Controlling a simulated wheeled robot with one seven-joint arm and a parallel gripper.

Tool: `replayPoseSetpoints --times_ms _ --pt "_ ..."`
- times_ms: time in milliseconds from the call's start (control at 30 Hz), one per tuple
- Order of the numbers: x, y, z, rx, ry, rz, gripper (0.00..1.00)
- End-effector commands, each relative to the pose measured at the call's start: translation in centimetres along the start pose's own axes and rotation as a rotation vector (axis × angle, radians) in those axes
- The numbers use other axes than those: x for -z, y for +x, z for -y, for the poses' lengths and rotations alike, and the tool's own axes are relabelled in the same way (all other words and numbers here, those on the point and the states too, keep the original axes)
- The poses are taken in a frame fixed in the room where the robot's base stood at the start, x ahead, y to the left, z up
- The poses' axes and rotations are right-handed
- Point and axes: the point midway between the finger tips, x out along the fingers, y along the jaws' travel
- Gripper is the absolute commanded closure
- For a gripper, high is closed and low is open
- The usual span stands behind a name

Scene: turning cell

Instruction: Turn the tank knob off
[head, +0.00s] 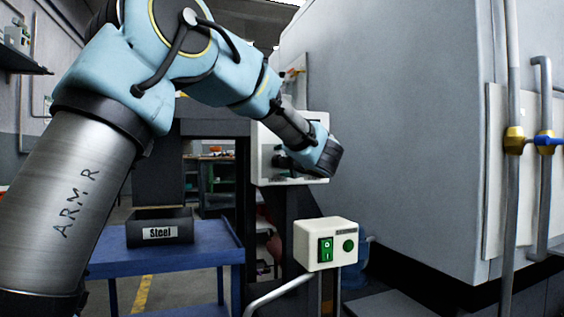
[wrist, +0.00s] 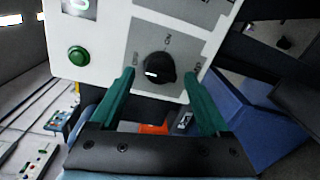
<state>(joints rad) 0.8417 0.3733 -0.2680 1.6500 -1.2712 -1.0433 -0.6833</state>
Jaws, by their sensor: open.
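The tank knob (wrist: 158,68) is a round black knob on a grey plate of a white control panel (wrist: 105,30). A small white mark shows on its lower left face. The plate has an "ON" label above the knob and small labels at its left and right, too blurred to read surely. My gripper (wrist: 160,72) is open, with its two green fingers on either side of the knob in the picture; contact cannot be told. In the head view the panel (head: 318,117) stands behind my wrist, and the knob cannot be made out.
A green button (wrist: 78,56) is left of the knob. A switch box (head: 325,243) with a green rocker stands below the panel. A large grey cabinet (head: 400,120) with pipes and a blue valve handle (head: 549,141) fills the right. A "Steel" bin (head: 160,228) sits on a blue table (head: 215,257).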

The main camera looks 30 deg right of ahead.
Motion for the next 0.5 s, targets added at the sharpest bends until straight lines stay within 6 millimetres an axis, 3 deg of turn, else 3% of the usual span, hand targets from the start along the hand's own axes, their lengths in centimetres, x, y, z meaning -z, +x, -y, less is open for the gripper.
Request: replayPoseSetpoints --times_ms 300,500 --pt "-0.2 -6.0 -0.2 0.0 0.0 0.005 0.21" --pt "-0.1 -9.0 -0.2 0.0 -0.002 0.003 0.21"
